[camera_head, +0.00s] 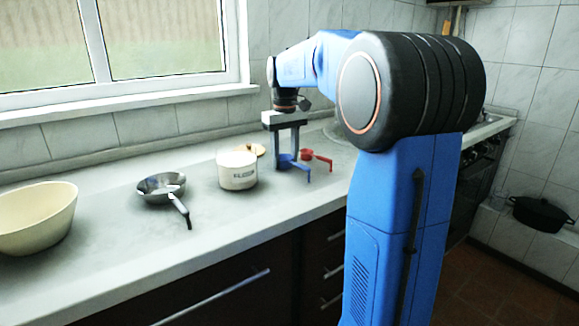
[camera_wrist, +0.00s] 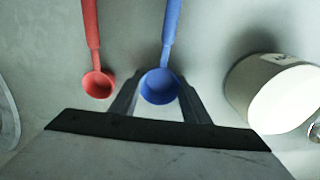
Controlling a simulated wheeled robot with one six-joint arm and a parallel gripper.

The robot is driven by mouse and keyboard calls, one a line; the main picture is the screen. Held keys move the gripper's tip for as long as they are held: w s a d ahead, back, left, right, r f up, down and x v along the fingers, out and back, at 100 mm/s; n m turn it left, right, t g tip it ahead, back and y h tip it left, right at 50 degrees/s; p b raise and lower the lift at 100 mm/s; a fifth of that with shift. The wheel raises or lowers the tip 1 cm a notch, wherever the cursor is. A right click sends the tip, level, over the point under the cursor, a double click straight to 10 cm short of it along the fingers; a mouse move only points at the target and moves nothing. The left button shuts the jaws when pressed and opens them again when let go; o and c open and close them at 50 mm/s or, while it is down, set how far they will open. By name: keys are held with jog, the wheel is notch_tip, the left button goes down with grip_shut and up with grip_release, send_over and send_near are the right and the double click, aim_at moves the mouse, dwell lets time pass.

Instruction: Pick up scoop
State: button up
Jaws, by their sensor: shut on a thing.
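A blue scoop (camera_head: 300,166) is on the counter below my gripper (camera_head: 286,155) in the head view. In the wrist view, the round cup of the blue scoop (camera_wrist: 160,88) sits between the two fingers of my gripper (camera_wrist: 159,82), which is shut on it. The scoop's handle points up and out of that picture. A red scoop (camera_head: 309,155) lies just beside it. In the wrist view the red scoop (camera_wrist: 98,84) is left of my gripper, outside the fingers.
A white enamel pot (camera_head: 238,172) with lettering stands close left of my gripper; it also shows in the wrist view (camera_wrist: 262,78). A wooden lid-like disc (camera_head: 257,149) lies behind it. A frying pan (camera_head: 160,187) and a cream bowl (camera_head: 38,225) are farther left on the counter (camera_head: 110,260).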

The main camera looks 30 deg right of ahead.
notch_tip(320, 180, up, 10)
dwell(0.6)
dwell(0.5)
